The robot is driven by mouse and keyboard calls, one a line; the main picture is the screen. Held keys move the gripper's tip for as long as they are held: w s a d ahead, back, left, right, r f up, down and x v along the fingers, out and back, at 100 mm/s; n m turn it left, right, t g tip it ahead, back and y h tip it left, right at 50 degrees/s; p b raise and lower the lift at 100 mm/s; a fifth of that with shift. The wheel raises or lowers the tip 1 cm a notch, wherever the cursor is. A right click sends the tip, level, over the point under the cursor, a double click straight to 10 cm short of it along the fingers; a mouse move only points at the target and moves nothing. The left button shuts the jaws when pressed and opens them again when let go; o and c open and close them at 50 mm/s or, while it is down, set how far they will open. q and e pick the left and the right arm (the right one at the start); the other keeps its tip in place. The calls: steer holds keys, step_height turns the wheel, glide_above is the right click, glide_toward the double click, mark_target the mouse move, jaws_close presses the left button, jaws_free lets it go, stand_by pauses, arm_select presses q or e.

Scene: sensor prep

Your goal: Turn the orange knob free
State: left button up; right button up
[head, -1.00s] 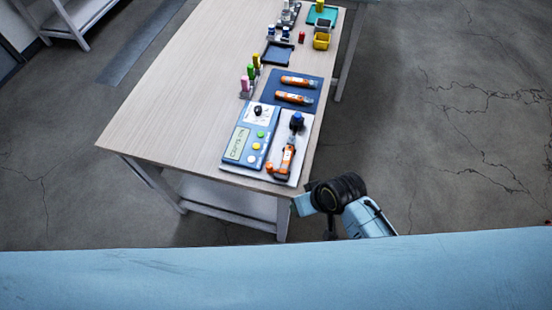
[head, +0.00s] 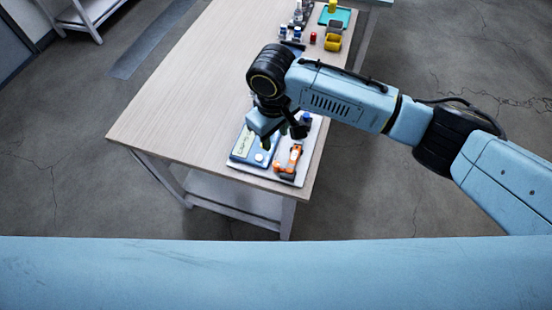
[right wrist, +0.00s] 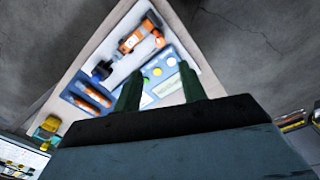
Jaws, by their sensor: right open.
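The orange sensor device (head: 290,161) lies on a pale tray (head: 301,178) at the near right corner of the table. Its small orange knob (head: 277,168) sits at its near end; the device (right wrist: 135,37) and the knob (right wrist: 160,42) also show in the right wrist view. My right gripper (head: 268,141) hangs above the blue meter (head: 241,152), left of the device and apart from the knob. In the right wrist view its two dark fingers (right wrist: 160,88) are spread with nothing between them. My left gripper is out of view.
A dark blue mat with orange devices (right wrist: 88,97) lies beyond the meter, hidden by my arm in the head view. A blue-black cap (head: 305,119) stands beside the device. The table's left side (head: 185,110) is clear.

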mark_target(276, 164)
step_height(276, 164, down, 13)
steer(key=shift+w+d+f+b, duration=0.1)
steer(key=shift+b, duration=0.95)
steer(key=shift+c, duration=0.4)
jaws_close()
